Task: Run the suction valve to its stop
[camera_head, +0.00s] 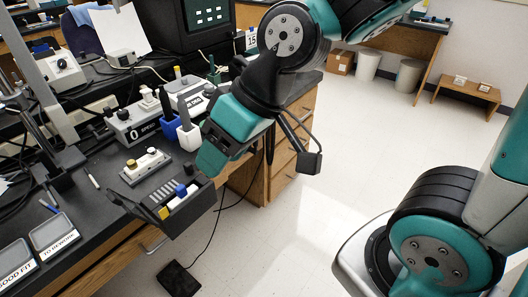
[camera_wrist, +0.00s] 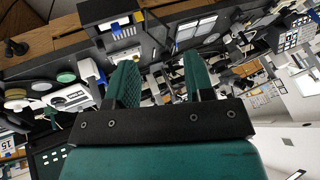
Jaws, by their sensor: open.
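I cannot pick out the suction valve for certain. A small pale block with a yellow knob and a white knob (camera_head: 145,164) sits on the dark bench in the head view. A grey control box marked SPEED (camera_head: 135,122) with a dial and knobs stands behind it. My gripper (camera_wrist: 160,72) shows two green fingers spread apart with nothing between them in the wrist view. In the head view its teal body (camera_head: 226,128) hangs over the bench's front edge, right of these boxes, and the fingertips are hard to make out.
A black tray (camera_head: 190,211) with yellow and blue items juts from the bench edge. Two shallow bins, marked GOOD FIT (camera_head: 14,262) and TO REWORK (camera_head: 52,233), lie front left. A monitor (camera_head: 208,22) stands behind. A black pedal (camera_head: 178,279) lies on the floor, otherwise largely clear.

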